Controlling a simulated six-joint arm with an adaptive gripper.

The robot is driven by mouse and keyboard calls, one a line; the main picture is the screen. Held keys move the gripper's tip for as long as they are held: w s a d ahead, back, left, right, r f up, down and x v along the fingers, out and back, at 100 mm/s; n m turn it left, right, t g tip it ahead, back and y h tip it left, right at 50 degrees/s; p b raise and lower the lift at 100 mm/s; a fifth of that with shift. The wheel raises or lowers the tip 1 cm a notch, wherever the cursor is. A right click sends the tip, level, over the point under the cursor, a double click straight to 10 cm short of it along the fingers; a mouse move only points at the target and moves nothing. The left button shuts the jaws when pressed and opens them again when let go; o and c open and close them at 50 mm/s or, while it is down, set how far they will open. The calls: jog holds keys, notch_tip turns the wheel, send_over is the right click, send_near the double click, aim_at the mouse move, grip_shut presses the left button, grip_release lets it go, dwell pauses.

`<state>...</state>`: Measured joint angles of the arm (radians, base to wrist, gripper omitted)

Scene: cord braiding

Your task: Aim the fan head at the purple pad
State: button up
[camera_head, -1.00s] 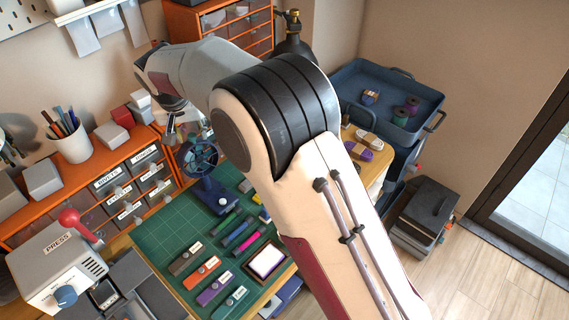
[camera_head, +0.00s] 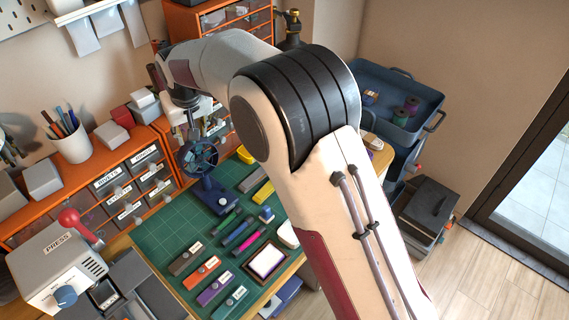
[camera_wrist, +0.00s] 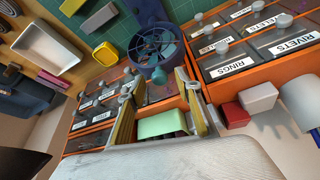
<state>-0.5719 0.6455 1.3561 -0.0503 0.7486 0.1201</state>
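The dark blue desk fan stands on the green mat. Its round caged head (camera_head: 198,157) sits above a square base (camera_head: 214,197). A purple block with a white label (camera_head: 215,289), which looks like the purple pad, lies in a row of coloured blocks near the mat's front. The fan head shows its open grille toward the head camera; its exact aim is hard to tell. My gripper (camera_head: 190,127) is just behind and above the fan head. In the wrist view, its fingers (camera_wrist: 156,86) are spread apart, with the fan head (camera_wrist: 158,54) just beyond the tips, apparently not held.
Grey, orange and teal blocks flank the purple one, with pens and a white framed tray (camera_head: 267,261) nearby. Orange drawer units (camera_head: 126,190) stand behind and left of the mat. A press (camera_head: 58,268) is at the left. The mat's left part is bare.

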jog(key=shift+w+d+n+g+y, duration=0.1)
jog(key=shift+n+g+y, duration=0.2)
jog(key=shift+n, duration=0.7)
jog(key=shift+d+n+g+y, duration=0.1)
jog(key=shift+n+g+y, duration=0.15)
jog(key=shift+n, duration=0.75)
jog(key=v, duration=0.8)
jog(key=s+d+m+h, duration=0.2)
jog(key=s+d+m, duration=0.3)
jog(key=s+d, duration=1.3)
jog(key=shift+d+r+g, duration=0.35)
jog(key=shift+d+r, duration=0.05)
jog(key=shift+d, duration=0.45)
jog(key=s+d+r+m+t, duration=0.1)
jog(key=s+d+m, duration=0.1)
jog(key=s+d, duration=0.5)
jog(key=s+d+r+m+t+h, duration=0.1)
jog(key=s+d+r+m+t, duration=0.1)
jog(key=s+d, duration=0.5)
jog(key=s, duration=0.2)
jog(key=shift+s+r+m, duration=0.25)
jog(key=shift+m, duration=0.05)
